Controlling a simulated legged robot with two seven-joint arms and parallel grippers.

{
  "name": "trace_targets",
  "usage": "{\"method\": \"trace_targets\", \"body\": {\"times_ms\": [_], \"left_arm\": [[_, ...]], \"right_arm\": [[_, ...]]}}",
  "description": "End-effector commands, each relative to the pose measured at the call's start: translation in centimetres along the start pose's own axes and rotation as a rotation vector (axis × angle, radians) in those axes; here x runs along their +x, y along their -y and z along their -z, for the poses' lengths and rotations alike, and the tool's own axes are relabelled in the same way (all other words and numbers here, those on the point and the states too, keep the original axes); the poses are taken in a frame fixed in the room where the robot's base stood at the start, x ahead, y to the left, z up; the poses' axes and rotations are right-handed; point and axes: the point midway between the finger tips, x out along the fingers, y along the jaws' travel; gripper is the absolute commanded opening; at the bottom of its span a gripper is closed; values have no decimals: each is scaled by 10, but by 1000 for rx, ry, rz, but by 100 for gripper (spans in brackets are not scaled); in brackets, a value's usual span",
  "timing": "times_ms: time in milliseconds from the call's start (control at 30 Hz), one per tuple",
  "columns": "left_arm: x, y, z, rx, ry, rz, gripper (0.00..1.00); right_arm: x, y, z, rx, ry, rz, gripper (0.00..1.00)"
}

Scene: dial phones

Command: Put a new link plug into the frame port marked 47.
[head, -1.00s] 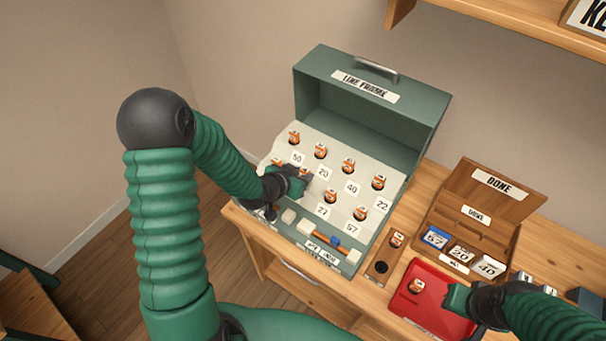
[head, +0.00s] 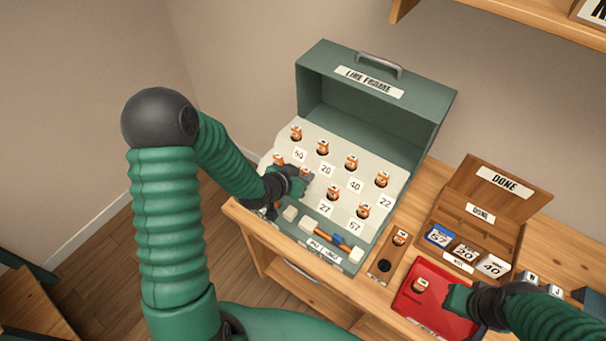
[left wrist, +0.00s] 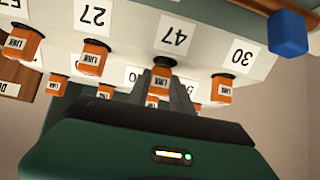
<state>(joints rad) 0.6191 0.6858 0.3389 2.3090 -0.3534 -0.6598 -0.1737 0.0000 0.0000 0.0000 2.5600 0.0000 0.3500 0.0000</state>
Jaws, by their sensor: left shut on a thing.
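The line frame (head: 372,100) is an open green case with a pale sloped panel of numbered ports, most holding orange link plugs. My left gripper (head: 308,182) is at the panel's left part and covers some of it. In the left wrist view, which is upside down, the label 47 (left wrist: 174,35) is beside a link plug (left wrist: 159,82) between my left fingers (left wrist: 163,92). The plug is at the port by that label; how deep it sits is unclear. My right gripper (head: 455,300) is over the red tray (head: 430,316); its jaws are unclear.
A link plug (head: 421,285) lies on the red tray. A wooden holder (head: 386,252) has one plug and one empty hole. The done box (head: 485,226) holds number cards. A blue block (left wrist: 287,33) shows at the frame's front. A shelf (head: 500,25) hangs above.

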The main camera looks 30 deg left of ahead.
Motion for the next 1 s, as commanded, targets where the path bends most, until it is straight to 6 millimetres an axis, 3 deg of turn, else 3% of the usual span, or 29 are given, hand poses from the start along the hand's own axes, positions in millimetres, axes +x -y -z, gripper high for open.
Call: {"method": "trace_targets", "body": {"times_ms": [767, 800, 933, 1000], "left_arm": [[4, -4, -7, 2, 6, -8, 0], [4, -4, -7, 2, 6, -8, 32], [4, -3, -7, 2, 5, -7, 49], [4, -2, -7, 1, 4, -6, 52]], "right_arm": [[5, 0, -1, 0, 0, 0, 22], [5, 0, -1, 0, 0, 0, 22], [4, 0, -1, 0, 0, 0, 22], [4, 0, -1, 0, 0, 0, 22]]}}
